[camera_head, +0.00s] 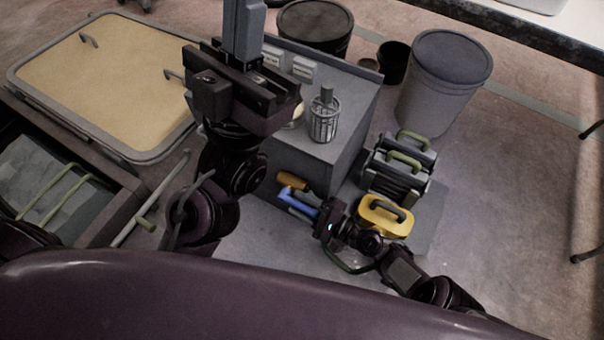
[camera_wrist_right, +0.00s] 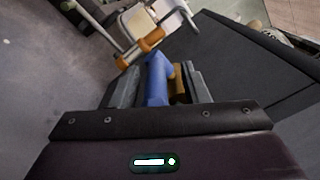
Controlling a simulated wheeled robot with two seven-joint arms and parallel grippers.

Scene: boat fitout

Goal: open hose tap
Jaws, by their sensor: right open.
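The blue lever (camera_head: 297,202) of the hose tap stands out low beside the grey cabinet, with an orange-brown part (camera_head: 292,181) just behind it. My right gripper (camera_head: 313,211) reaches it from the right. In the right wrist view the jaws are open, with the blue lever (camera_wrist_right: 157,80) between the two fingers. A brassy part (camera_wrist_right: 178,84) shows behind the lever, partly hidden by it. Whether a finger touches the lever I cannot tell. My left gripper (camera_head: 244,35) is raised in front of the cabinet, away from the tap; its jaw gap is not clear.
A yellow case (camera_head: 384,216) and dark green-handled cases (camera_head: 397,170) stand close to my right arm. A grey bin (camera_head: 445,85) is behind.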

